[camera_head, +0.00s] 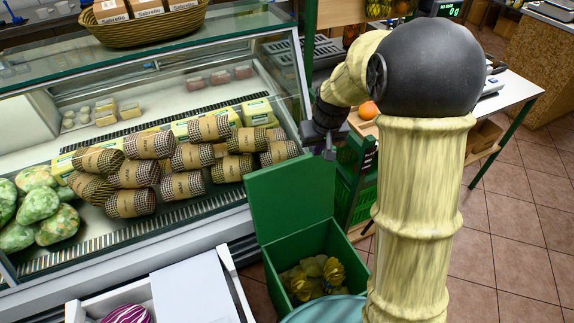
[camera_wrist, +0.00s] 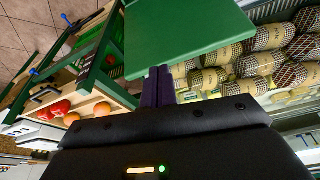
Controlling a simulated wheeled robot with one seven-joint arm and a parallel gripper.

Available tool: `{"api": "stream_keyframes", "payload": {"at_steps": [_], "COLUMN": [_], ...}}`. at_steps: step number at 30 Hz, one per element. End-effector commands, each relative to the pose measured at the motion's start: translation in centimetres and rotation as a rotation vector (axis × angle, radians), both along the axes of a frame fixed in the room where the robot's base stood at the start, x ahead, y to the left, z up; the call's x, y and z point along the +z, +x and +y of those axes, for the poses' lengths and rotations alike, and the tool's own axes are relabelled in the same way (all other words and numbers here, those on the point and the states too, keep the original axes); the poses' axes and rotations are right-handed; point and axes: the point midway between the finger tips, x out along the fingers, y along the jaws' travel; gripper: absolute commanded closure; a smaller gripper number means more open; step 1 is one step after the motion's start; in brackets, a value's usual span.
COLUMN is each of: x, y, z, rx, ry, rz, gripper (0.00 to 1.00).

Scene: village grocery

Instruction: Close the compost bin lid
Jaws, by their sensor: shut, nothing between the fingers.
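The green compost bin (camera_head: 346,252) stands on the floor by the display case, with yellow-brown scraps (camera_head: 312,278) inside. Its green lid (camera_head: 290,203) is open and stands nearly upright at the back left of the bin. The lid (camera_wrist: 188,30) also shows large at the top of the wrist view. My gripper (camera_head: 329,153) is at the lid's upper right corner. In the wrist view its dark purple fingers (camera_wrist: 159,74) are together and empty, with their tips at the lid's lower edge in the picture. I cannot tell whether they touch it.
The glass display case (camera_head: 150,226) with netted rolls (camera_head: 207,128) lies to the left. A table with green crates (camera_head: 352,190) and orange fruit (camera_head: 368,110) stands close behind the bin at right. A white open box (camera_head: 228,270) is at the front left. Tiled floor (camera_head: 505,230) is free at right.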

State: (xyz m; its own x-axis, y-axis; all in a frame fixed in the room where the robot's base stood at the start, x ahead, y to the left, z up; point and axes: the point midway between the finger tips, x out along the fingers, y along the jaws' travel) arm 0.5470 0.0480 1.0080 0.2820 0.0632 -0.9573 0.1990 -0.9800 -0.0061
Motion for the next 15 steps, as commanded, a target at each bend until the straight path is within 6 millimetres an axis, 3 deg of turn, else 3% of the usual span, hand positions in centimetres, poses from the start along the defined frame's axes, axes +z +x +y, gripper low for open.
{"api": "stream_keyframes", "payload": {"at_steps": [1, 9, 15], "x": [-1.6, -6.0, -7.8], "y": [1.9, 10.2, 13.4], "z": [0.8, 5.1, 7.3], "rx": [0.021, 0.142, 0.201], "ry": [0.002, 0.008, 0.012], "rz": [-0.007, -0.042, -0.062], "gripper": [1.0, 1.0, 1.0]}}
